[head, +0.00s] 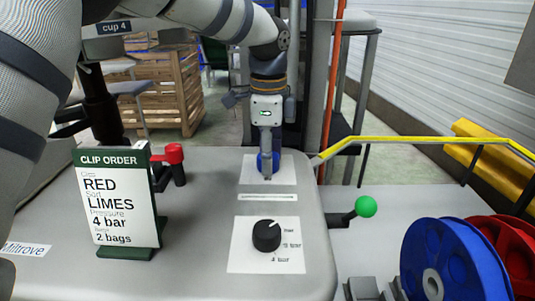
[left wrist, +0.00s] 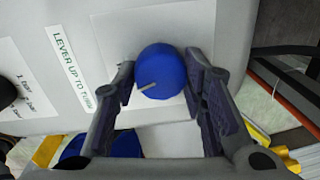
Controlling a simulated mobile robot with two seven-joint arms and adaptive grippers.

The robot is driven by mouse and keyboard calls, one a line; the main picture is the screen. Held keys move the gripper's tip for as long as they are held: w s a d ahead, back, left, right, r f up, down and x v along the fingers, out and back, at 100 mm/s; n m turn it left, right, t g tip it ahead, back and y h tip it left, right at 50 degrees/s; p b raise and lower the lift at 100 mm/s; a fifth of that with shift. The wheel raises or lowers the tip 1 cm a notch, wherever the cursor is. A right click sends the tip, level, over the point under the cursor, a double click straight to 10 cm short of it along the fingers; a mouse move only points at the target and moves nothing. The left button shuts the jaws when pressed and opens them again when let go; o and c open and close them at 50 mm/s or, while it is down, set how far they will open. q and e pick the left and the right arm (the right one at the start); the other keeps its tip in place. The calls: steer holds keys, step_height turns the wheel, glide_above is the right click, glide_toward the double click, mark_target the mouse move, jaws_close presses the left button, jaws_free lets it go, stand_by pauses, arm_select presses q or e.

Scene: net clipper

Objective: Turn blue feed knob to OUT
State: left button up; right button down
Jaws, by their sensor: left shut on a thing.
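The blue feed knob (left wrist: 160,70) sits on a white label plate (left wrist: 110,40) on the grey machine top. A pale pointer line on its face points toward the lower left in the left wrist view. In the head view the knob (head: 262,163) shows at the far end of the panel, partly hidden by my gripper. My left gripper (head: 268,165) comes down from above onto it. In the left wrist view its fingers (left wrist: 160,80) are on either side of the knob, shut on it. The OUT marking is not readable. My right gripper is not in view.
A black pressure dial (head: 266,235) sits nearer on the panel. A clip order sign (head: 117,205) stands at left, with a red-knobbed lever (head: 174,154) behind it. A green-knobbed lever (head: 365,206) is at right, beside blue (head: 430,250) and red reels. A yellow rail (head: 420,139) runs behind.

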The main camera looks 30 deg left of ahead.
arm_select(q)
steer(key=n, duration=0.3)
steer(key=shift+n, duration=0.4)
steer(key=n, duration=0.4)
steer(key=shift+w+n, duration=0.1)
steer(key=shift+n, duration=0.2)
steer(key=n, duration=0.4)
steer(key=shift+n+g, duration=0.3)
steer(key=n, duration=0.3)
steer(key=shift+n, duration=0.3)
steer(key=n, duration=0.4)
steer(key=shift+a, duration=0.1)
steer(key=n, duration=0.7)
steer(key=shift+n+g, duration=0.3)
steer(key=shift+n, duration=1.9)
